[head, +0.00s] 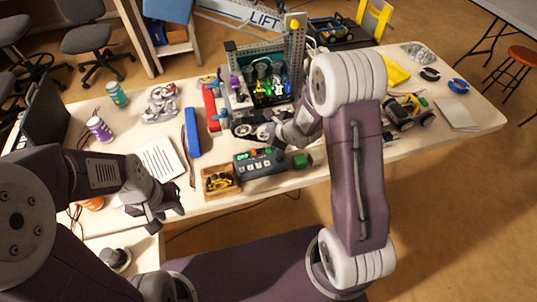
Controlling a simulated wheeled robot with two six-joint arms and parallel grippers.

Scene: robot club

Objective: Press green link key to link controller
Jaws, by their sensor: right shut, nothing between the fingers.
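The dark controller box (260,163) lies near the table's front edge, with a small lit green display, a row of pale keys and orange parts on top. A green block (302,160) is at its right end; I cannot tell whether it is the link key or joined to the box. My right gripper (247,133) is shut and empty, just behind the controller and apart from the green block. My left gripper (155,212) hangs by the front edge at left, away from the controller; its jaw gap is unclear.
A wooden tray (221,181) with yellow-black parts sits left of the controller. A tall grey robot build (268,75) stands behind it. A blue bar (192,132), a paper sheet (160,158) and a wheeled robot (408,110) lie on the table (340,156).

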